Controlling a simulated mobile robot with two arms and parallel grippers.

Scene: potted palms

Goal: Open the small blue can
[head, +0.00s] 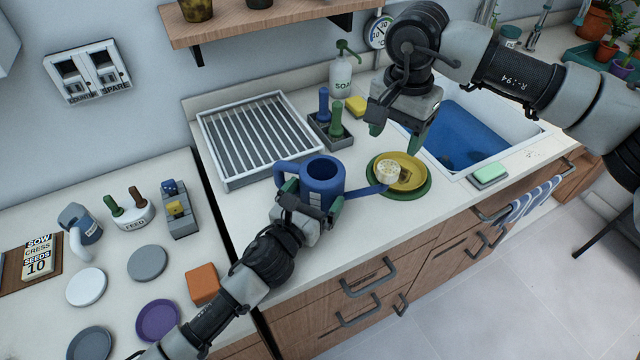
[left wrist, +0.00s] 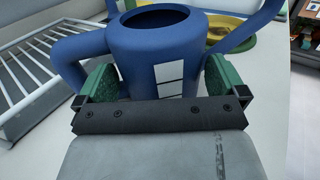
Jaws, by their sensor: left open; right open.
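A blue can (head: 322,182) with a loop handle on its left and a long spout on its right stands on the counter. Its top shows a dark round opening. In the left wrist view, the blue can (left wrist: 165,50) bears a white panel and sits between the green fingertips. My left gripper (head: 311,203) is open around the can's near side; I cannot tell whether the fingers touch it. My right gripper (head: 396,132) is open and empty, above the counter beside the sink. A smaller blue-grey can (head: 88,226) with a white handle stands on the left counter.
A yellow dish (head: 412,176) holding a cream round piece (head: 388,171) lies by the spout. A drying rack (head: 258,135), brush holder (head: 331,130) and soap bottle (head: 341,75) stand behind. The sink (head: 465,130) and a green sponge (head: 490,173) are to the right.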

